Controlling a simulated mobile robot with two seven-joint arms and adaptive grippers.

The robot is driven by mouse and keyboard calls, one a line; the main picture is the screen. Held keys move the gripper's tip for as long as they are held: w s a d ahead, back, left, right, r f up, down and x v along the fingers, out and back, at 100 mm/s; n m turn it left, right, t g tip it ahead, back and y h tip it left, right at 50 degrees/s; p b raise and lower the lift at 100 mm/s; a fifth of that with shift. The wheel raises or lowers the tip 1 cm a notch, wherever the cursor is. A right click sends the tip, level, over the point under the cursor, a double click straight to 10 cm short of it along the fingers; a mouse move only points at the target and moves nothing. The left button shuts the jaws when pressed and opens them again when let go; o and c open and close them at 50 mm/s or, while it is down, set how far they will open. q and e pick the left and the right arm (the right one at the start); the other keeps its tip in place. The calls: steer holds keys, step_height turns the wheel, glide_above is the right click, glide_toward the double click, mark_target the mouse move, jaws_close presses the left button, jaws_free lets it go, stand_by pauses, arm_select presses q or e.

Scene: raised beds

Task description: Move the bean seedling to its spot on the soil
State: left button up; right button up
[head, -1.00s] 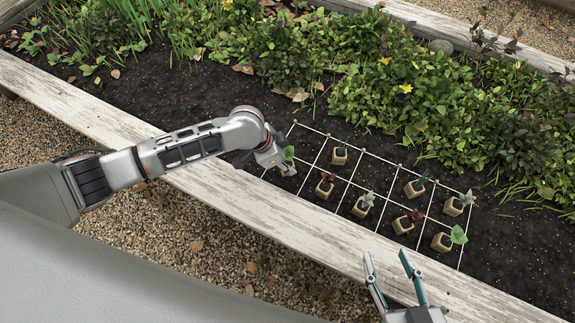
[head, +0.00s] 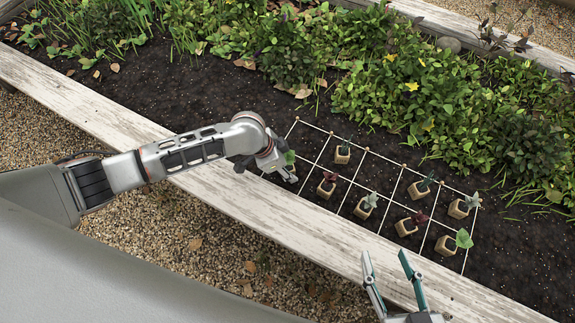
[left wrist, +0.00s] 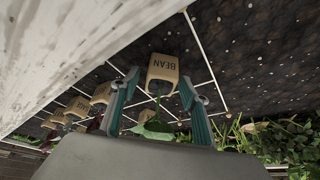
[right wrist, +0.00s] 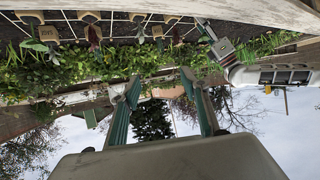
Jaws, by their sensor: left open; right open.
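The bean seedling's tan pot (left wrist: 163,70), labelled BEAN, stands on the soil between the fingers of my left gripper (left wrist: 158,90) in the left wrist view. Its green leaves (left wrist: 154,128) show between the fingers. The fingers are open; whether they touch the pot I cannot tell. In the head view my left gripper (head: 283,170) is over the left end of the string grid (head: 317,160) and hides most of the pot; a green leaf (head: 290,157) shows beside it. My right gripper (head: 385,262) is open and empty near the bed's wooden edge.
Several other potted seedlings stand in the grid, including a dark red one (head: 327,185), a pale one (head: 366,205) and a green-leaved one (head: 447,244) at the right end. Dense plants (head: 440,110) lie behind. Bare soil (head: 170,100) is left of the grid. The wooden edge (head: 230,200) runs in front.

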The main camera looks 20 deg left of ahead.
mark_target(290, 164)
arm_select(q)
steer(key=p+v, duration=0.1)
steer(key=v, duration=0.1)
steer(key=w+p+v, duration=0.1)
steer(key=v, duration=0.2)
steer(key=shift+d+r, duration=0.15)
steer(key=shift+r, duration=0.1)
steer(key=shift+p+v, duration=0.5)
steer(key=shift+v, duration=0.4)
steer(key=p+v, duration=0.1)
steer(key=v, duration=0.1)
steer(key=s+p+v, duration=0.1)
steer(key=v, duration=0.2)
arm_select(e)
steer(key=shift+n+g+h, duration=0.6)
steer(key=shift+h, duration=0.2)
steer(key=d+f, duration=0.1)
steer(key=s+d, duration=0.1)
steer(key=d, duration=0.1)
steer(key=s+d+f, duration=0.1)
steer(key=d, duration=0.1)
steer(key=shift+f, duration=0.35)
